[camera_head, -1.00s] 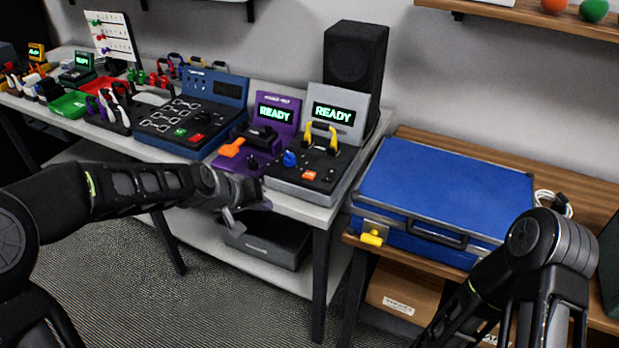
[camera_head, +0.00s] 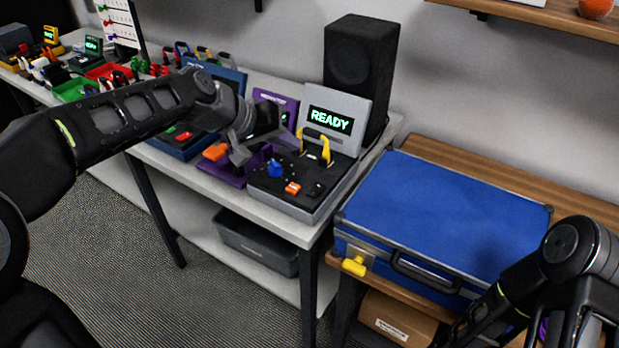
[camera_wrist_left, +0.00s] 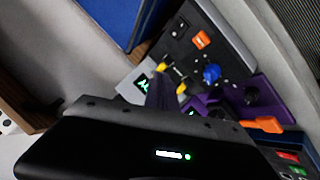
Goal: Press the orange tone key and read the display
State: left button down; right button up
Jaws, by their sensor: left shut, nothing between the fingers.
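The grey tester (camera_head: 265,187) stands at the right end of the bench. Its tilted display (camera_head: 331,120) reads READY in green. The orange key (camera_head: 292,188) is at the front of its black panel, beside a blue knob (camera_head: 275,168) and a yellow clamp pair (camera_head: 316,146). The key also shows in the left wrist view (camera_wrist_left: 201,39). My left gripper (camera_head: 238,152) is shut and empty, above the purple tester, left of the orange key and apart from it. It hides much of the purple tester's display. My right arm is at lower right; its fingers are not visible.
The purple tester (camera_head: 230,174) with an orange lever (camera_head: 216,152) stands just left of the grey one. A black speaker (camera_head: 358,75) stands behind. A blue case (camera_head: 440,215) lies on the wooden table to the right. Coloured trays and tools crowd the far left.

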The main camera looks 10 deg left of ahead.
pick_arm(q)
jog(key=b, duration=0.6)
send_over(289, 189)
notch_tip(289, 189, down, 8)
jog(key=shift+r, duration=0.1)
jog(key=shift+f+b, duration=0.5)
jog(key=shift+b, duration=0.1)
dwell(1.6)
jog(key=shift+f+b, duration=0.4)
jog(key=shift+b, duration=0.05)
jog(key=shift+f+b, duration=0.35)
jog(key=shift+b, duration=0.05)
dwell(0.6)
jog(key=shift+r+p, duration=0.55)
jog(key=shift+r, duration=0.25)
